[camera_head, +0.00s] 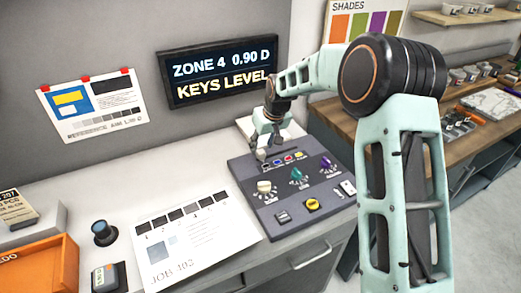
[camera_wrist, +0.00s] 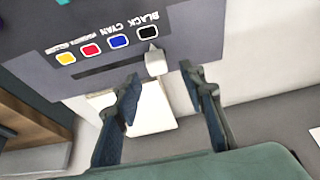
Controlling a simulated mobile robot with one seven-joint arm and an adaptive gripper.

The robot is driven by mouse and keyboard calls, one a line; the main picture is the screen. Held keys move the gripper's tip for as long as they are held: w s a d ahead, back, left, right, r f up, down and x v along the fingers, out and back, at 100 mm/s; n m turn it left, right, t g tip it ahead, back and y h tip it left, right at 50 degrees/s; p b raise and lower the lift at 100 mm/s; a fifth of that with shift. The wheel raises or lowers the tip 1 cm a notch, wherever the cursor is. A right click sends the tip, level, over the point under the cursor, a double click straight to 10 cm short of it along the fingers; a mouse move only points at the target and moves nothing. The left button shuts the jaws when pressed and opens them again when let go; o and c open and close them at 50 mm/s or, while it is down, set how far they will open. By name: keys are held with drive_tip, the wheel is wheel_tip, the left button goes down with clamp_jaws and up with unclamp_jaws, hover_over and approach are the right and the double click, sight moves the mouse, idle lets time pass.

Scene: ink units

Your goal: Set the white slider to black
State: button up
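The white slider (camera_wrist: 155,64) stands at the black end of its dark slot (camera_wrist: 105,69) in the wrist view, its pointed tip toward the black square (camera_wrist: 148,31). The blue, red and yellow squares lie further left. My gripper (camera_wrist: 160,72) is open, with one finger on each side of the slider and a visible gap to each. In the head view my gripper (camera_head: 263,154) is over the back left of the dark control panel (camera_head: 245,175), and the slider cannot be made out there.
The panel also carries cream (camera_head: 264,187), teal (camera_head: 296,174) and purple (camera_head: 327,163) knobs, plus a yellow knob (camera_head: 313,204) at its front. A white object (camera_head: 284,132) lies behind the panel. A printed sheet (camera_head: 196,237) lies to the left. The wall display (camera_head: 220,72) reads "KEYS LEVEL".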

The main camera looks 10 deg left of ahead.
drive_tip(key=v, duration=0.7)
drive_tip(key=shift+s+r, duration=0.2)
drive_tip(key=shift+r, duration=0.05)
